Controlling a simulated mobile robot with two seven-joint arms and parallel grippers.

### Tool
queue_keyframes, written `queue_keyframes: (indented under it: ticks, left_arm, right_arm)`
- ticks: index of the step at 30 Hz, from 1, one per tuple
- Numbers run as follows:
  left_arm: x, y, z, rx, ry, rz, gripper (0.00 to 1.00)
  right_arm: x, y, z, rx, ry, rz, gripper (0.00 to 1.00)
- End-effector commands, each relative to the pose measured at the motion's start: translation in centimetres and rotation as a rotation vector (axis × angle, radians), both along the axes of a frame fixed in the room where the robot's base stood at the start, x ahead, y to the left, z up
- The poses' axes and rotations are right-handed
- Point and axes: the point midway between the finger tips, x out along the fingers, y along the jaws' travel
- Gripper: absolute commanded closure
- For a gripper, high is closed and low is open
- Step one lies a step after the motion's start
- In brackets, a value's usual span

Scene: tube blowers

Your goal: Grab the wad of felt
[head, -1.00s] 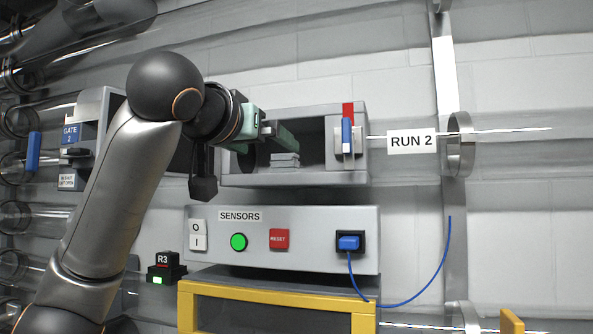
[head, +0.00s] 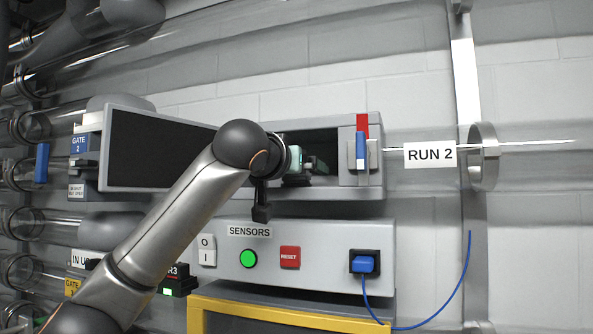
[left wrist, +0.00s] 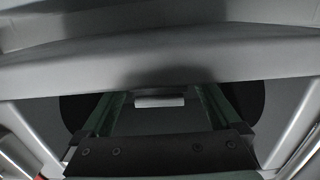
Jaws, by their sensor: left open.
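The wad of felt is a small pale grey block (left wrist: 160,101), seen in the left wrist view inside the open grey box (head: 340,193). It lies between the far ends of my left gripper's fingers, and I cannot tell whether they touch it. My left gripper (head: 308,170) is open and reaches into the box opening; it also shows in the left wrist view (left wrist: 160,94). In the head view I cannot make out the felt behind my gripper and wrist. My right gripper is not in view.
The box's dark door panel (head: 150,152) hangs open to the left. A red and blue latch (head: 361,145) stands at the box's right end. The sensor panel (head: 330,262) with green and red buttons sits just below. A blue cable (head: 468,270) loops at the right.

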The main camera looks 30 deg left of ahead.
Motion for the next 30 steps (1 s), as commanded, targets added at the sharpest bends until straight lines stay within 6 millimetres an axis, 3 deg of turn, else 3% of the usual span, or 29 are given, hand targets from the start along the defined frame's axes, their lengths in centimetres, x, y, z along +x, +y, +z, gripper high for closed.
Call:
queue_keyframes:
  ticks: [4, 12, 30]
  left_arm:
    - [1.36, 0.34, 0.06, -0.001, 0.001, 0.0, 0.03]
    - [1.51, 0.33, -0.06, -0.001, -0.001, -0.001, 0.05]
    - [1.48, 0.33, -0.04, -0.001, -0.001, -0.001, 0.72]
  right_arm:
    - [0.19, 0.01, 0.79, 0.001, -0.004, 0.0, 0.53]
    - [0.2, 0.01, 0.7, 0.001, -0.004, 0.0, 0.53]
    - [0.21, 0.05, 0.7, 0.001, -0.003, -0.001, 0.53]
